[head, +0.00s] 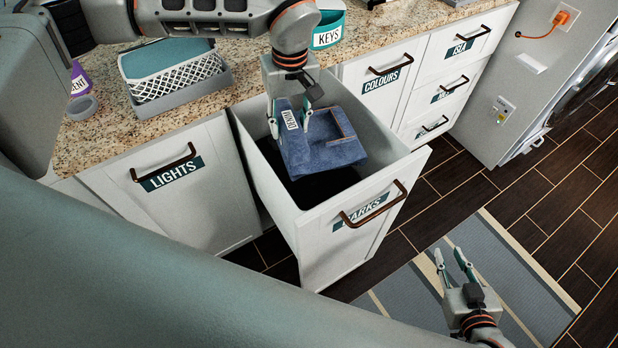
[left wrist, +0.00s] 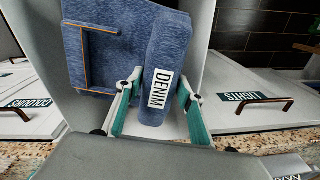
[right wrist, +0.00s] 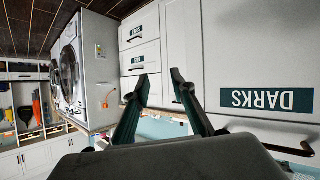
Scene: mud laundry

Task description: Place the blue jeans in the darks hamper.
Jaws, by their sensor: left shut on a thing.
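The folded blue jeans (head: 330,148) have a white DENIM label and hang in the mouth of the pulled-out darks hamper (head: 350,252). They also show in the left wrist view (left wrist: 120,60). My left gripper (head: 292,120) points down over the hamper and is shut on the rolled, labelled edge of the jeans. The jeans look to be at about rim height, tilted; whether they touch the walls I cannot tell. The hamper's dark inside shows below them. My right gripper (head: 455,265) is open and empty over the floor mat, with its fingers apart in the right wrist view (right wrist: 160,90).
The lights hamper front (head: 170,205) is shut at the left. The colours front (head: 385,85) and small drawers are shut at the right. A basket with teal cloth (head: 180,80) and a KEYS bin (head: 328,30) stand on the granite counter. A striped mat (head: 520,275) lies on the floor.

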